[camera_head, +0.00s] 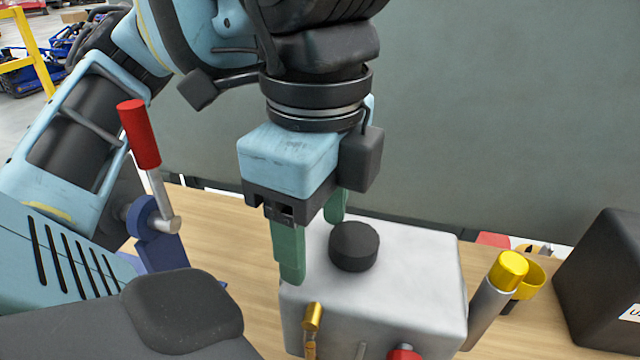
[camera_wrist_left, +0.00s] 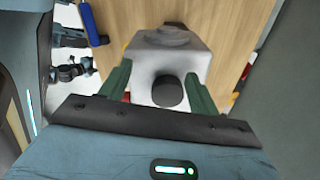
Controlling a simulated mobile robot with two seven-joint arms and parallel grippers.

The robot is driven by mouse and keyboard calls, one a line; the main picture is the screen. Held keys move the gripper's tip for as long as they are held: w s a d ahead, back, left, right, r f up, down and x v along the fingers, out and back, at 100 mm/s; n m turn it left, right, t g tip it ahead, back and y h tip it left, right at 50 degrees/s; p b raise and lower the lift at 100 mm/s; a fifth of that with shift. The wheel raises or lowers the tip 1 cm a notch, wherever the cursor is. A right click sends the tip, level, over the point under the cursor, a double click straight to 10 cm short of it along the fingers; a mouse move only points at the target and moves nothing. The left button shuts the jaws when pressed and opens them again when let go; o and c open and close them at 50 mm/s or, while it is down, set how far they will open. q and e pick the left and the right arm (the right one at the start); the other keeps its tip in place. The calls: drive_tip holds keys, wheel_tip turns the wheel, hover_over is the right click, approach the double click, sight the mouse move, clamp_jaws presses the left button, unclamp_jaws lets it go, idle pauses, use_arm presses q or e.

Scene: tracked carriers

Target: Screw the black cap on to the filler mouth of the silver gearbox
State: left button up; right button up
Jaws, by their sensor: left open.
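The silver gearbox (camera_head: 425,280) is a pale grey block on the wooden table, right of centre in the head view. The round black cap (camera_head: 354,246) sits on its top face; it also shows in the left wrist view (camera_wrist_left: 168,92). Whatever is under the cap, including any filler mouth, is hidden. My left gripper (camera_head: 314,250) is open, its green fingers pointing down by the cap's left side in the head view. In the left wrist view the cap appears between the open fingers (camera_wrist_left: 155,78), with gaps on both sides. My right gripper is not in view.
A brass fitting (camera_head: 313,317) and a red part (camera_head: 404,353) are at the gearbox's front. A yellow-topped grey cylinder (camera_head: 490,300) stands close on its right. A black box (camera_head: 603,280) is further right. A red-handled lever (camera_head: 140,135) rises at left. A grey panel (camera_head: 520,110) stands behind.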

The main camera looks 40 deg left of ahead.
use_arm(q)
drive_tip(key=n, duration=0.2)
drive_tip(key=w+n, duration=0.1)
drive_tip(key=shift+d+r, duration=0.15)
drive_tip(key=shift+d, duration=0.1)
drive_tip(key=n, duration=0.2)
drive_tip(key=w+n, duration=0.1)
drive_tip(key=n, duration=0.1)
drive_tip(key=shift+d+b, duration=0.2)
drive_tip(key=shift+b, duration=0.15)
